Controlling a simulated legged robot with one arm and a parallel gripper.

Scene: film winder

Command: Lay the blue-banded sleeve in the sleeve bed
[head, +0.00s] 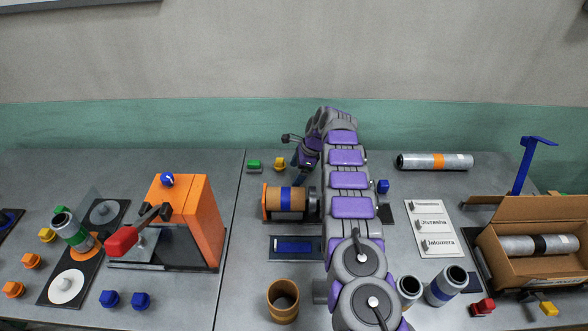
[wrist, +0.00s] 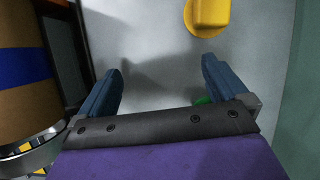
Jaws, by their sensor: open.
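A brown cylinder with a blue band (head: 285,199) lies level in an orange-ended holder mid-table; it also shows at the left edge of the wrist view (wrist: 22,105). A grey tube with a blue band (head: 438,293) leans or stands at the front right, its dark open end up. A shallow dark tray with a blue panel (head: 297,247) lies in front of the holder; I cannot tell which piece is the sleeve bed. My gripper (head: 300,178) is behind the brown cylinder; its fingers in the wrist view (wrist: 160,90) are open, apart and empty.
A yellow piece (wrist: 208,14) lies beyond the fingertips. An orange crank stand (head: 196,220) is left, an open cardboard box (head: 530,265) right. An orange-banded tube (head: 435,161) lies behind; a brown cup (head: 283,300) stands in front. My arm crosses the middle, hiding some table.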

